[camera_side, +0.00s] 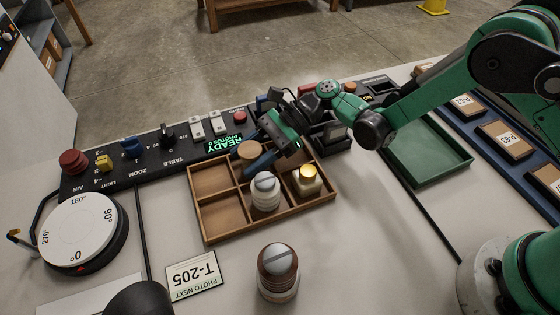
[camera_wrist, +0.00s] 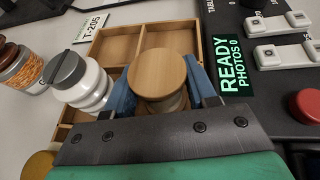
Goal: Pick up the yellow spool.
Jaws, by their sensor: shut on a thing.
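My gripper (camera_side: 257,156) has its blue fingers closed on both sides of a round piece with a flat, tan wooden top, which looks like the spool (camera_wrist: 158,74). In the side view the spool (camera_side: 250,150) is at the back edge of the wooden tray (camera_side: 206,241). Its side is mostly hidden below the top, so its yellow colour is not clear. I cannot tell whether its base touches the tray. In the wrist view my gripper (camera_wrist: 160,95) shows a finger on its left and right.
A white jar with a grey lid (camera_side: 266,192) and a pale jar with a bright yellow top (camera_side: 307,179) stand in the tray. A brown-lidded jar (camera_side: 278,272) stands in front. A control panel (camera_side: 184,145) lies behind. A green tray (camera_side: 430,152) is to the right.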

